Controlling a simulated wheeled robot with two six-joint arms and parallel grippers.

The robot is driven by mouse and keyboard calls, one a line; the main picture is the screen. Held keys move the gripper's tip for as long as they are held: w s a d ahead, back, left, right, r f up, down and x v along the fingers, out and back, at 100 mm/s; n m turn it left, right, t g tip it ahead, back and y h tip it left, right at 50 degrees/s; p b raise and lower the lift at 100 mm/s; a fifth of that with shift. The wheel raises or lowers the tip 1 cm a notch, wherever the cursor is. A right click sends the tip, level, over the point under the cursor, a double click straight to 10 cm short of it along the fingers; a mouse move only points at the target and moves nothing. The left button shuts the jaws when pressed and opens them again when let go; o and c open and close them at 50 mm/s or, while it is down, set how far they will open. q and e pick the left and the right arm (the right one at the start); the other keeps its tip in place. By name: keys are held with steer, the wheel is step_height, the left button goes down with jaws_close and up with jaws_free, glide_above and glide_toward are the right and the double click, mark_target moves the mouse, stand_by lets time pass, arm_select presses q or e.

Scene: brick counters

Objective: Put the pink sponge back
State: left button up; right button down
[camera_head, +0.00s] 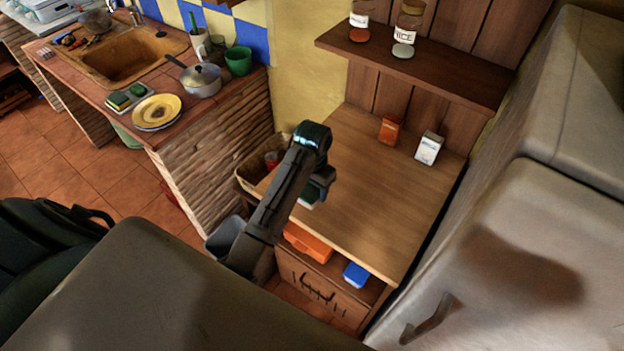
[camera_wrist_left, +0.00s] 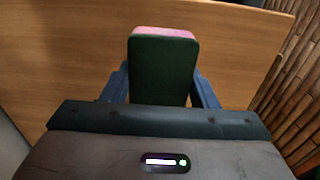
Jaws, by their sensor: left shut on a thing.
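The pink sponge (camera_wrist_left: 163,68) has a dark green scouring face turned to the left wrist camera and a pink edge at its far end. My left gripper (camera_head: 319,184) is shut on it, with one blue finger on each side in the left wrist view. In the head view the gripper hangs over the left edge of the wooden cabinet top (camera_head: 365,205); only a small dark part of the sponge (camera_head: 309,196) shows below it. I cannot tell how high it is held. My right gripper is in neither view.
Below the cabinet top, an open shelf holds an orange box (camera_head: 308,243) and a blue item (camera_head: 356,275). An orange box (camera_head: 389,129) and a white carton (camera_head: 428,148) stand at the back. Other sponges (camera_head: 119,101) lie by the sink (camera_head: 130,60). A fridge (camera_head: 520,240) stands right.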

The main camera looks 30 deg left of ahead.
arm_select(q)
steer(key=w, duration=0.1)
steer(key=w+a, duration=0.1)
steer(key=w+a+p, duration=0.1)
steer(key=w, duration=0.1)
steer(key=shift+f, duration=0.1)
steer(key=shift+w+a, duration=0.2)
steer(key=shift+w, duration=0.15)
step_height(320, 180, down, 3)
steer(key=shift+s+r+p, duration=0.1)
steer(key=shift+r+p, duration=0.1)
steer(key=shift+p, duration=0.8)
steer(key=shift+d+f, duration=0.1)
steer(key=shift+f, duration=0.4)
steer(key=shift+f, duration=0.1)
steer(key=o, duration=0.9)
steer(key=shift+o, duration=0.2)
